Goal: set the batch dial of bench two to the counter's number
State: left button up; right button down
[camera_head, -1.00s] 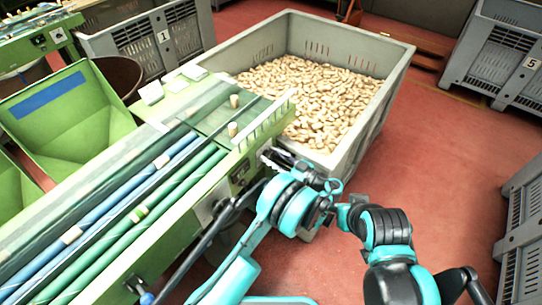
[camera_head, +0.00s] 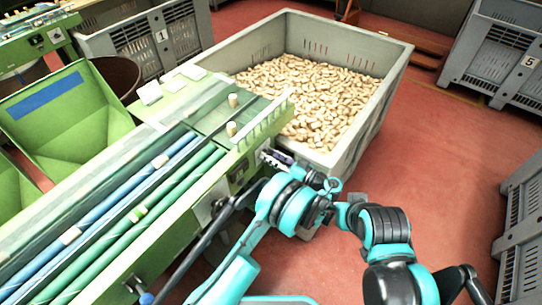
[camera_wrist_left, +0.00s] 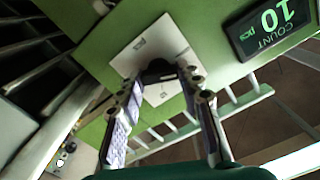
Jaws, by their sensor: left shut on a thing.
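The batch dial is a dark knob (camera_wrist_left: 160,72) on a white square plate (camera_wrist_left: 150,50) fixed to the green bench side, in the left wrist view. My left gripper (camera_wrist_left: 162,85) is shut on this knob, a finger on each side. The dial's markings are too small to read. The counter (camera_wrist_left: 272,25) is a black display labelled COUNT, upside down, with green digits one and zero; their order is hard to tell. In the head view my left gripper (camera_head: 275,158) reaches the bench two side by the cork bin, and hides the dial.
A grey bin (camera_head: 385,95) full of corks stands against the bench end. Green bench two (camera_head: 110,265) carries blue and green rollers and a few corks. Bin 1 (camera_head: 160,45) and bin 5 (camera_head: 500,50) stand farther back. Red floor (camera_head: 450,160) is open at right.

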pick_arm(q)
jog(key=m, duration=0.4)
jog(key=shift+m, duration=0.4)
jog(key=m, duration=0.4)
jog(key=shift+w+m, duration=0.1)
jog(key=shift+m, duration=0.2)
jog(key=m, duration=0.4)
jog(key=shift+f, duration=0.1)
jog(key=m, duration=0.5)
jog(key=shift+f, duration=0.1)
jog(key=shift+m, duration=0.3)
jog(key=o, duration=1.2)
jog(key=shift+c, duration=0.2)
